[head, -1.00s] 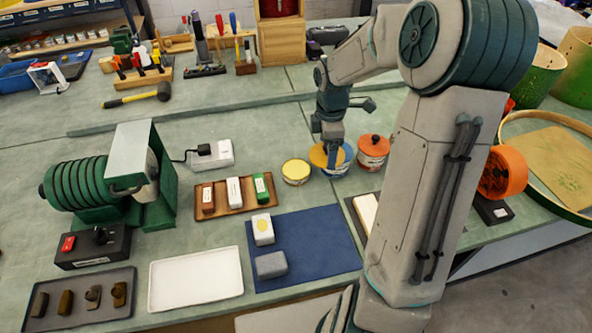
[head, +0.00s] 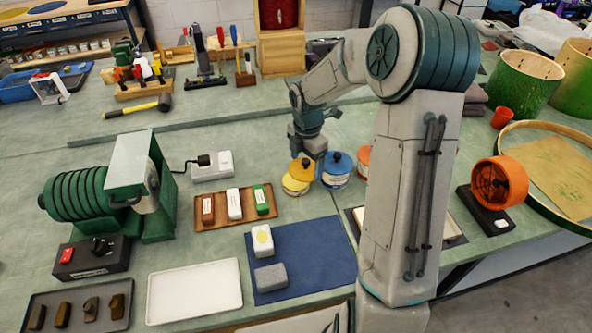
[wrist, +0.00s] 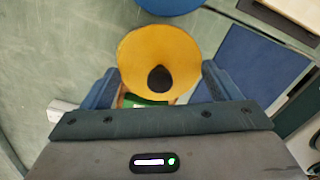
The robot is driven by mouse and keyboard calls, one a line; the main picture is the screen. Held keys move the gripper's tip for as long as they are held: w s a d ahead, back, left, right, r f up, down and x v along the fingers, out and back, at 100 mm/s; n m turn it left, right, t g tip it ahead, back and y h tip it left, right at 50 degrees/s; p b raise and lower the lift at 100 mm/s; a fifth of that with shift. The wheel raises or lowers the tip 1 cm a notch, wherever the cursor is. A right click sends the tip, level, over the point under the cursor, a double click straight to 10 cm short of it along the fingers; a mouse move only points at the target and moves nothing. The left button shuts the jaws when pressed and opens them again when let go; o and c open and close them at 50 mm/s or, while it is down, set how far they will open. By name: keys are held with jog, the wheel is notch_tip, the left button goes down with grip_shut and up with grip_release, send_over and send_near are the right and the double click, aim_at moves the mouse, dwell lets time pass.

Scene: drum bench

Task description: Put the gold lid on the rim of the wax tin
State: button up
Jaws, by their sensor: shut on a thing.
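The gold lid (head: 302,170) is round and flat with a dark knob, and it also fills the middle of the wrist view (wrist: 150,52). My gripper (head: 309,152) is shut on the lid from above; in the wrist view its blue fingers (wrist: 160,82) stand at either side of the knob. The wax tin (head: 294,186), small with a pale yellow top, is directly below and slightly left of the lid in the head view. The lid covers part of it, and any gap between them is hard to judge. The lid hides the tin in the wrist view.
A blue-lidded tin (head: 337,170) stands close to the right of the wax tin, with an orange tin (head: 363,162) partly behind my arm. A wooden tray (head: 222,222) with several blocks lies in front left. A blue mat (head: 318,245) lies in front.

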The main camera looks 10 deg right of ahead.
aim_at(296, 164)
jog(key=shift+w+a+f, duration=0.9)
jog(key=shift+w+a, duration=0.1)
jog(key=shift+a, duration=0.15)
jog(key=shift+f+p, duration=0.55)
jog(key=shift+f, duration=1.45)
jog(key=shift+f, duration=0.1)
jog(key=o, duration=0.9)
jog(key=shift+c, duration=0.2)
